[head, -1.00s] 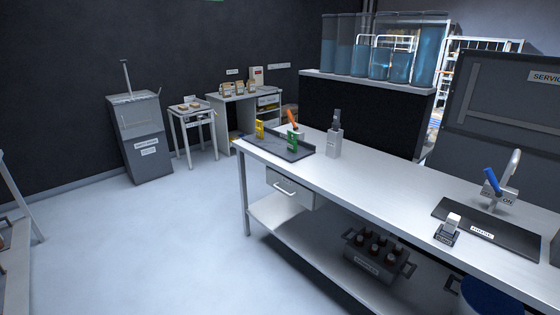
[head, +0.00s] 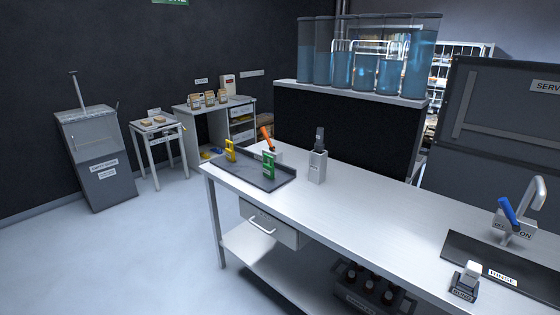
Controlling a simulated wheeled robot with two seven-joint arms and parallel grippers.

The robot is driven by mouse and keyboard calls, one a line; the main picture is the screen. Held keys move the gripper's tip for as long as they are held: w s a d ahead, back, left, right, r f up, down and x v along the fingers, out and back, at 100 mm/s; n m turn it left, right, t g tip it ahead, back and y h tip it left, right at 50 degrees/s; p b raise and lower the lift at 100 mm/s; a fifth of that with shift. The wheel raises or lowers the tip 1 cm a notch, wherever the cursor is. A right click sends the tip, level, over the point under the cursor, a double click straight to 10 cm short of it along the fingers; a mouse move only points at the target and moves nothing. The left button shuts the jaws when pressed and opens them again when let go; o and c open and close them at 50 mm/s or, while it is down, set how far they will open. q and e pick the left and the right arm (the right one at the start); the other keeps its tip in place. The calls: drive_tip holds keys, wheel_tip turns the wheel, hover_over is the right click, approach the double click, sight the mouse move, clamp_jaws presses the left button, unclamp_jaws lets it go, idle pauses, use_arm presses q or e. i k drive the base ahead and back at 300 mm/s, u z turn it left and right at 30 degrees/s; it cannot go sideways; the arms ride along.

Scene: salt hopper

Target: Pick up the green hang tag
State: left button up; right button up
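The green hang tag (head: 269,166) stands upright on a dark tray (head: 245,178) at the left end of the long metal bench (head: 345,210). A yellow tag (head: 230,150) stands on the same tray, to its left and farther back. An orange-handled thing (head: 266,138) is behind the green tag, by the tray's back edge. Neither of my grippers is in the head view.
A grey block holder with a dark top (head: 318,165) stands right of the tray. A sink tap with a blue lever (head: 508,212) and a dark rinse mat (head: 470,252) are at the right. A drawer (head: 262,225) hangs under the bench. Open floor (head: 130,250) lies left.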

sight(268, 169)
drive_tip(key=z, duration=0.4)
drive_tip(key=i, duration=1)
drive_tip(key=z, duration=0.45)
